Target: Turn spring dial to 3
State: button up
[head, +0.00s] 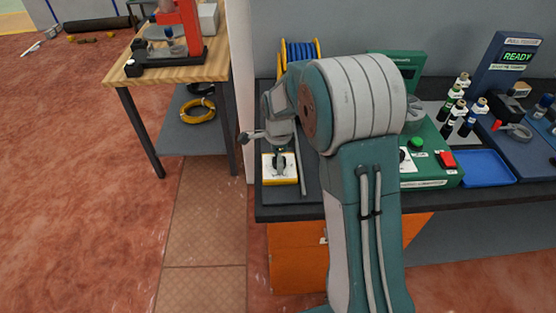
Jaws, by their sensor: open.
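A white panel with a yellow edge (268,177) lies on the dark bench, left of my arm. A black knob (280,168) stands on it; I cannot read its marks or setting. My gripper (262,146) is over this panel, small in the picture and partly behind my arm; it is open. Whether a finger touches the knob cannot be told. A green machine (433,170) stands right of my arm, with a green button (415,144), a red switch (446,159) and a pale dial (405,155) partly hidden by my arm. Which dial is the spring dial is not readable.
A blue tray (483,168), several small bottles (459,108) and a READY display (517,57) are at the right. A blue coil on a yellow reel (300,51) stands behind my arm. A wooden table (190,72) with a red press (180,28) is at left. Floor between is clear.

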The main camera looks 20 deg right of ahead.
notch_tip(320, 180, up, 12)
dwell(0.5)
dwell(0.3)
jog(key=s+r+n+t, duration=0.3)
jog(key=s+r+n, duration=0.6)
jog(key=s, duration=0.4)
jog(key=s+f+n+t, duration=0.1)
jog(key=s+n+t, duration=0.1)
jog(key=s+n, duration=0.8)
jog(key=s, duration=0.4)
jog(key=shift+n+t, duration=0.3)
jog(key=shift+d, duration=0.1)
